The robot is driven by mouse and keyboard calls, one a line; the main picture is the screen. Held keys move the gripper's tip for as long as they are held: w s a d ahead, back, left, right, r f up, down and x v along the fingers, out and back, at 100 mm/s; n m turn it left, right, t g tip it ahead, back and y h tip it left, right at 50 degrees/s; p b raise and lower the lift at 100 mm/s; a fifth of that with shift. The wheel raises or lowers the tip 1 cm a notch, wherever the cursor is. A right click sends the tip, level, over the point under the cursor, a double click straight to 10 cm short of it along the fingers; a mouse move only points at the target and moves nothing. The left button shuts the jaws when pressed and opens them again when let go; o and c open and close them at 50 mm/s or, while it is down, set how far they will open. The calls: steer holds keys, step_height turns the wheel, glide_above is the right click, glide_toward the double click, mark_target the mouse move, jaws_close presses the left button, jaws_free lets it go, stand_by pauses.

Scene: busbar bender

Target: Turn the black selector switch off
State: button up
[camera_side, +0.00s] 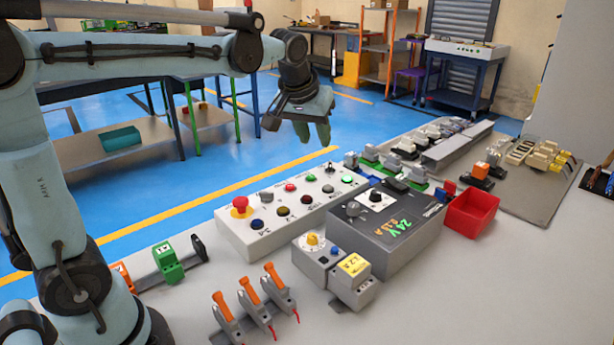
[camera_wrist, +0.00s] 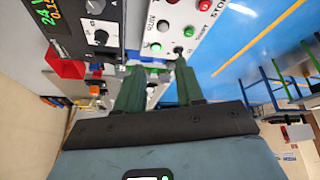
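A small black selector switch (camera_side: 329,168) stands at the far end of the back row on the white control box (camera_side: 235,240). In the wrist view this switch (camera_wrist: 179,50) shows just past the tip of the right-hand finger. Its exact lever angle is too small to tell. A lit green button (camera_side: 347,178) is beside it and also shows in the wrist view (camera_wrist: 156,47). My gripper (camera_side: 312,138) hangs above the far end of the box, fingers pointing down. In the wrist view its two green fingers (camera_wrist: 159,67) are apart with nothing held between them.
A dark power supply (camera_side: 390,245) with a black knob (camera_side: 375,196) on a white plate stands beside the box. A red bin (camera_side: 472,212) is to its right. Terminal blocks (camera_side: 400,168) lie behind. Orange-handled levers (camera_side: 250,290) and a yellow-labelled unit (camera_side: 353,270) stand in front.

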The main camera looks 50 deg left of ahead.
mark_target(330, 165)
steer(key=w+a+f+n+g+y, duration=0.1)
steer(key=w+a+f+n, duration=0.15)
steer(key=w, duration=0.35)
steer(key=w+a+f+n+g, duration=0.1)
steer(key=w+a+n, duration=0.1)
steer(key=w+a, duration=0.3)
steer(key=x, duration=0.8)
steer(key=d+x, duration=0.1)
steer(key=x, duration=0.3)
steer(key=shift+w+a+f, duration=0.1)
steer(key=shift+w+f, duration=0.1)
steer(key=shift+w, duration=0.15)
steer(key=shift+c, duration=0.3)
jaws_close()
